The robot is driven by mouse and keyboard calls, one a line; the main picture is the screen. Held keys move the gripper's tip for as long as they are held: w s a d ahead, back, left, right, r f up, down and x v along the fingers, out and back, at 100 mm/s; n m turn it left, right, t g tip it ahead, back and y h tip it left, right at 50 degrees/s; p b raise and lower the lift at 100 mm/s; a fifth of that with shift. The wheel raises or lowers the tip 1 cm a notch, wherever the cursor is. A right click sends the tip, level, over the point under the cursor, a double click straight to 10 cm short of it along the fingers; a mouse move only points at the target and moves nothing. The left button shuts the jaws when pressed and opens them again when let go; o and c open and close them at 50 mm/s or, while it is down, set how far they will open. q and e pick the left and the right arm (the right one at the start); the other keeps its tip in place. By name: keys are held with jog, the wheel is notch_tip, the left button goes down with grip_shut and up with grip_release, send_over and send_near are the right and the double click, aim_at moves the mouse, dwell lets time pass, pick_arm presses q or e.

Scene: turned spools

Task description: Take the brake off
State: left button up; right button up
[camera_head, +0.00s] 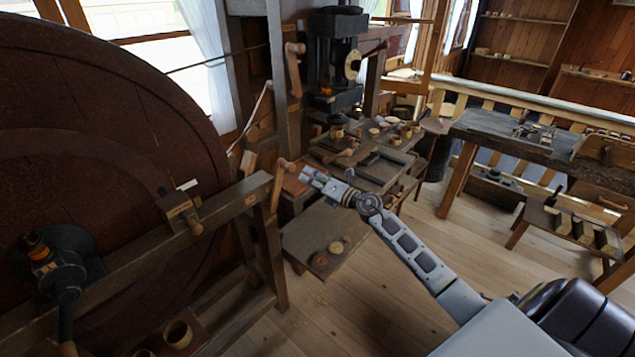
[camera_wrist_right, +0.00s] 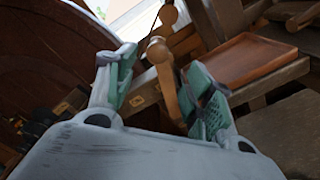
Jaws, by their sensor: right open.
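A wooden lever handle (camera_head: 287,172) with a round knob stands at the end of the beam beside the big wheel (camera_head: 95,130). My right gripper (camera_head: 316,180) is just right of it in the head view, with its fingers apart and empty. In the right wrist view the handle (camera_wrist_right: 168,85) appears between the two green-padded fingers of the right gripper (camera_wrist_right: 163,78), without visible contact. A wooden block with a small knob (camera_head: 181,212) sits on the beam against the wheel. I cannot tell which of these is the brake. My left gripper is out of view.
The wooden beam frame (camera_head: 130,262) runs in front of the wheel. Another handle (camera_head: 294,68) is on the post above. A low table (camera_head: 365,170) with small turned pieces stands behind my gripper. A reddish tray (camera_wrist_right: 245,60) lies beside the fingers. Open floor (camera_head: 380,285) is at centre.

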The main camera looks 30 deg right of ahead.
jog(key=shift+v, duration=1)
